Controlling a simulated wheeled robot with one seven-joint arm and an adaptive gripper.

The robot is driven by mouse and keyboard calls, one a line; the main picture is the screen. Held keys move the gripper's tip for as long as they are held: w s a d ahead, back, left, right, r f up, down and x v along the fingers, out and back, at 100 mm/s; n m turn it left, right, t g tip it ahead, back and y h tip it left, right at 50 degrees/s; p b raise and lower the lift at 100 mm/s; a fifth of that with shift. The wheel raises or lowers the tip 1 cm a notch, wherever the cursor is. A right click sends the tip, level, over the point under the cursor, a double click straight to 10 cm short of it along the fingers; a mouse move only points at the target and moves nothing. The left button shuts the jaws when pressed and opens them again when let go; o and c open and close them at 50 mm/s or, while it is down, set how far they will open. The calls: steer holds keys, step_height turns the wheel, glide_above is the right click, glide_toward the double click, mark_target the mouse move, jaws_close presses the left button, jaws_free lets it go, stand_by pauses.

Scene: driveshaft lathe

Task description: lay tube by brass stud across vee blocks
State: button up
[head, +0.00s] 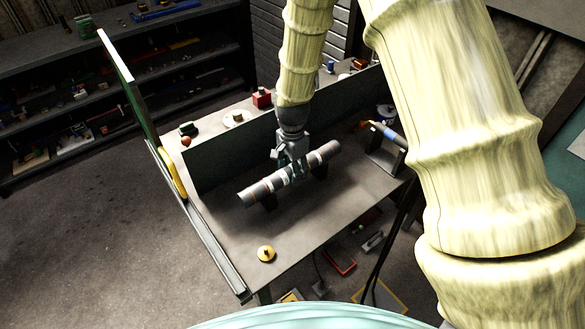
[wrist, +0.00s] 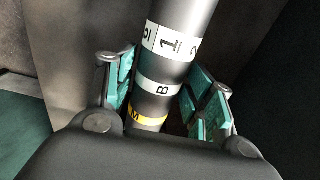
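A dark grey tube (head: 258,191) with white and coloured bands lies on a slant over two dark vee blocks (head: 269,203) on the bench. It appears to rest across both; the contact is partly hidden. My gripper (head: 293,172) is over the middle of the tube, pointing down, with its fingers on either side. In the wrist view the tube (wrist: 180,65) runs between the green finger pads (wrist: 159,88), with narrow gaps beside it, so the gripper looks open. A brass-yellow stud (head: 266,254) stands near the bench's front corner.
The grey bench (head: 230,240) is bare around the tube. An upright panel (head: 225,155) runs behind it. A blue-ended piece on a stand (head: 388,135) is at the right. A rail (head: 205,235) edges the left side.

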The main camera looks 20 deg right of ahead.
steer(key=shift+o, duration=0.6)
step_height(320, 180, up, 12)
stand_by(0.5)
